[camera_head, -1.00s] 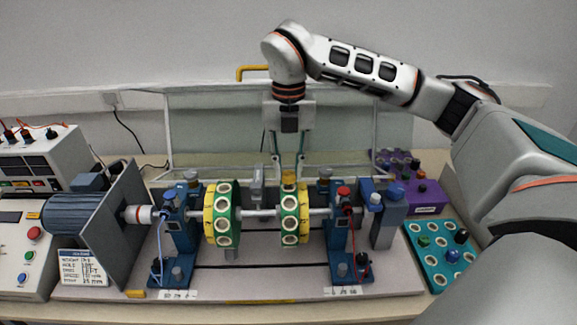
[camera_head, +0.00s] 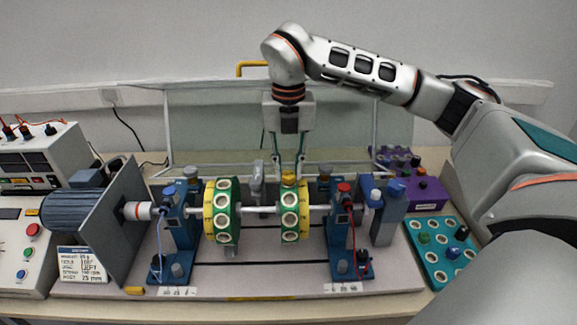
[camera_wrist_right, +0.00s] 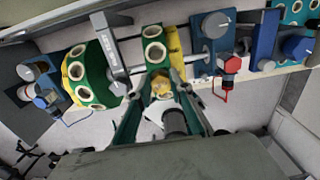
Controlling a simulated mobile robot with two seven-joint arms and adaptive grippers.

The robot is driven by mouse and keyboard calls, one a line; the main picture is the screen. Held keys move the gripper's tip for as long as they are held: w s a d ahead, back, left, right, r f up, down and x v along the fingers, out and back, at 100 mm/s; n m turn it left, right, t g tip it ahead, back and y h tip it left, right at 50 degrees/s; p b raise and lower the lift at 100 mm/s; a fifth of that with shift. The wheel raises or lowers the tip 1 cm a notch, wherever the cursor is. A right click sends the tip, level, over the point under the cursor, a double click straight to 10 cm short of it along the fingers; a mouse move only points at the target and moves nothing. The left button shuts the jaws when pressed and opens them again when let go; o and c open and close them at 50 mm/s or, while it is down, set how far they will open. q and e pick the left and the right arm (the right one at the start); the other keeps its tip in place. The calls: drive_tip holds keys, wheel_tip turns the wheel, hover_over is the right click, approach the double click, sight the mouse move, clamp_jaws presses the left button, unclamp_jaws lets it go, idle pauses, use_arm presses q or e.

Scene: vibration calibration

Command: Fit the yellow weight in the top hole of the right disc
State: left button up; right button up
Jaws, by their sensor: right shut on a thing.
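The right disc (camera_head: 290,219), green and yellow with pale-rimmed holes around its edge, sits on the shaft right of centre. My right gripper (camera_head: 287,172) points straight down over its top. It is shut on the yellow weight (camera_head: 288,176), which is right at the top of the disc. The weight also shows between the fingers in the right wrist view (camera_wrist_right: 161,88). The fingers hide part of the contact, so I cannot tell how deep the weight sits in the top hole. My left gripper is not in view.
A similar left disc (camera_head: 222,210) shares the shaft. Blue bearing stands (camera_head: 179,225) flank the discs. A teal tray (camera_head: 437,278) with several coloured weights lies at right, before a purple box (camera_head: 425,190). A clear guard panel stands behind.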

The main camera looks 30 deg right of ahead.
drive_tip(key=shift+f, duration=0.3)
drive_tip(key=o, duration=0.8)
drive_tip(key=shift+r, duration=0.35)
wheel_tip(320, 180, up, 11)
drive_tip(key=shift+r, duration=0.15)
drive_tip(key=shift+s, duration=0.1)
idle(0.3)
